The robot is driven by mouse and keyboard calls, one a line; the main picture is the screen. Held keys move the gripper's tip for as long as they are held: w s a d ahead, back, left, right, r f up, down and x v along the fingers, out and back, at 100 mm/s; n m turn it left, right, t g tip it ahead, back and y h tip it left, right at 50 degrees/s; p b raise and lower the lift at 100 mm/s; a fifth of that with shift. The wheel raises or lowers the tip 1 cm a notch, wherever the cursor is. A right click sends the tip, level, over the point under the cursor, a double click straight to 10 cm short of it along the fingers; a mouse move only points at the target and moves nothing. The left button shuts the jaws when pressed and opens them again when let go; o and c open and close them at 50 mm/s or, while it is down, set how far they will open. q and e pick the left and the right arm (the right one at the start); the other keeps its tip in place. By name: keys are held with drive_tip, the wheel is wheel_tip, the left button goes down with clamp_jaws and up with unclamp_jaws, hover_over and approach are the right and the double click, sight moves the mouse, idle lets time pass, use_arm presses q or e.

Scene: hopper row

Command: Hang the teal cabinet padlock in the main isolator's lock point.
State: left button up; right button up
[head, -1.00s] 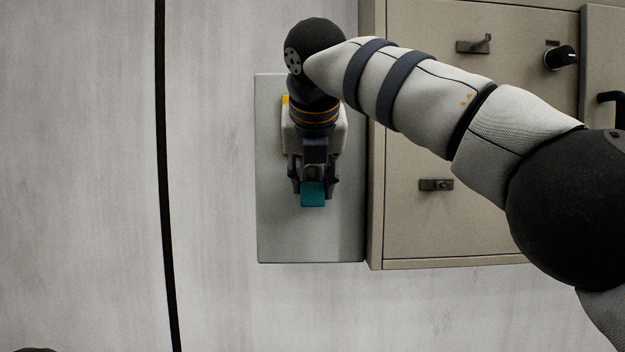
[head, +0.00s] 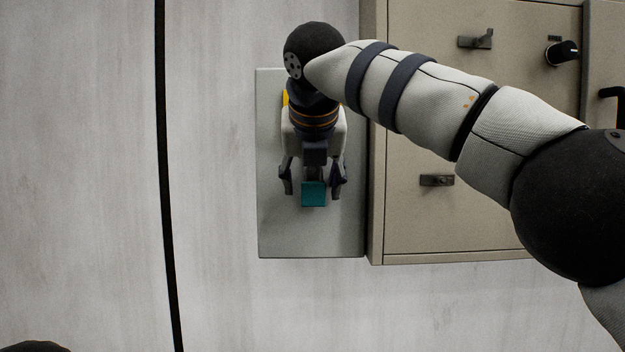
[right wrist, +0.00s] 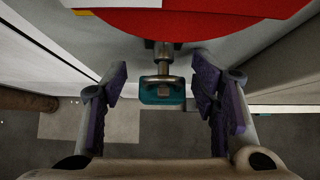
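The teal padlock (head: 313,194) is in front of the grey isolator panel (head: 310,235) in the head view. In the right wrist view the padlock (right wrist: 162,93) hangs body down, its shackle at a metal lock point (right wrist: 163,62) below a red disc (right wrist: 190,22). The shackle appears to be through the lock point, but the exact fit is hard to see. My right gripper (head: 313,188) is open, with a finger on each side of the padlock and visible gaps in the right wrist view (right wrist: 163,90). My left gripper is not in view.
A beige cabinet (head: 408,225) with dark latches and a black knob stands right of the grey panel, close to my right arm. The pale wall (head: 80,180) left of the panel is clear apart from a black vertical strip (head: 163,170).

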drive_tip(key=shift+d+r, duration=0.1)
drive_tip(key=shift+r, duration=0.05)
drive_tip(key=v, duration=1.1)
drive_tip(key=shift+s+r, duration=0.2)
drive_tip(key=shift+s, duration=0.1)
